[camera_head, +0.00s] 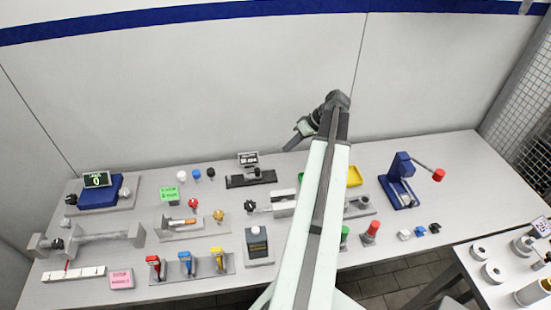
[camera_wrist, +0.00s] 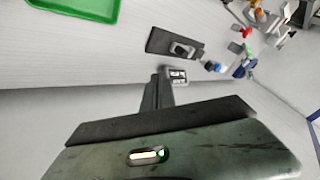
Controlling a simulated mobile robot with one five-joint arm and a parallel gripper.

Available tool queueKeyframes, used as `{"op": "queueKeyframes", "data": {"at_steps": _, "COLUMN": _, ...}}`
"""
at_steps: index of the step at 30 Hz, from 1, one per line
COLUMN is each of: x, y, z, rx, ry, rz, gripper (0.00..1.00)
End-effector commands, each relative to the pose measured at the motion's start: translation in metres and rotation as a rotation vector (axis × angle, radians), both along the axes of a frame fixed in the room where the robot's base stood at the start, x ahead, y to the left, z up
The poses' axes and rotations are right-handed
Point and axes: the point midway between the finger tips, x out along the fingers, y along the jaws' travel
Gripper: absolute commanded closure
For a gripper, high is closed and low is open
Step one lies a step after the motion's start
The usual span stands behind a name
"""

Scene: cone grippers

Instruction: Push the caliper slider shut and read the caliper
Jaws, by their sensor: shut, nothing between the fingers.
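The caliper appears to be the dark, low bar (camera_head: 262,180) at the back middle of the bench, with a dark block or slider on it. A small display (camera_head: 248,158) stands behind it; its digits are too small to read. In the wrist view the dark bar (camera_wrist: 160,40) lies beyond my fingers, with the display (camera_wrist: 176,76) close to their tips. My gripper (camera_head: 288,148) is shut and empty, raised to the right of the caliper and apart from it. It also shows in the wrist view (camera_wrist: 156,78). The gap between slider and bar end cannot be told.
A green tray (camera_wrist: 75,8) and a yellow tray (camera_head: 354,176) lie by my arm, which hides part of the bench. A blue press (camera_head: 400,180) stands at right. Several coloured knobs (camera_head: 196,174) stand left of the caliper. A white wall rises behind.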

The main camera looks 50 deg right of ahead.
Motion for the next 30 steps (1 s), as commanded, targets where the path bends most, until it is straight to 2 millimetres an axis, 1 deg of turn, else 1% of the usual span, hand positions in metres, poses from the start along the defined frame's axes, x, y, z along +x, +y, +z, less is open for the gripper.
{"op": "queueKeyframes", "data": {"at_steps": 1, "x": 0.004, "y": 0.004, "z": -0.013, "rx": 0.000, "ry": 0.000, "rz": 0.002, "gripper": 1.00}}
{"op": "queueKeyframes", "data": {"at_steps": 3, "x": 0.010, "y": 0.009, "z": -0.027, "rx": -0.001, "ry": 0.000, "rz": 0.004, "gripper": 1.00}}
{"op": "queueKeyframes", "data": {"at_steps": 9, "x": 0.032, "y": 0.026, "z": -0.064, "rx": -0.001, "ry": 0.000, "rz": 0.004, "gripper": 1.00}}
{"op": "queueKeyframes", "data": {"at_steps": 13, "x": 0.045, "y": 0.036, "z": -0.084, "rx": 0.000, "ry": 0.001, "rz": 0.003, "gripper": 1.00}}
{"op": "queueKeyframes", "data": {"at_steps": 15, "x": 0.046, "y": 0.051, "z": -0.074, "rx": 0.000, "ry": 0.001, "rz": 0.003, "gripper": 1.00}}
{"op": "queueKeyframes", "data": {"at_steps": 19, "x": 0.050, "y": 0.067, "z": -0.073, "rx": 0.000, "ry": 0.001, "rz": 0.002, "gripper": 1.00}}
{"op": "queueKeyframes", "data": {"at_steps": 24, "x": 0.053, "y": 0.074, "z": -0.073, "rx": 0.000, "ry": 0.001, "rz": 0.002, "gripper": 1.00}}
{"op": "queueKeyframes", "data": {"at_steps": 30, "x": 0.054, "y": 0.074, "z": -0.073, "rx": 0.000, "ry": 0.001, "rz": 0.002, "gripper": 1.00}}
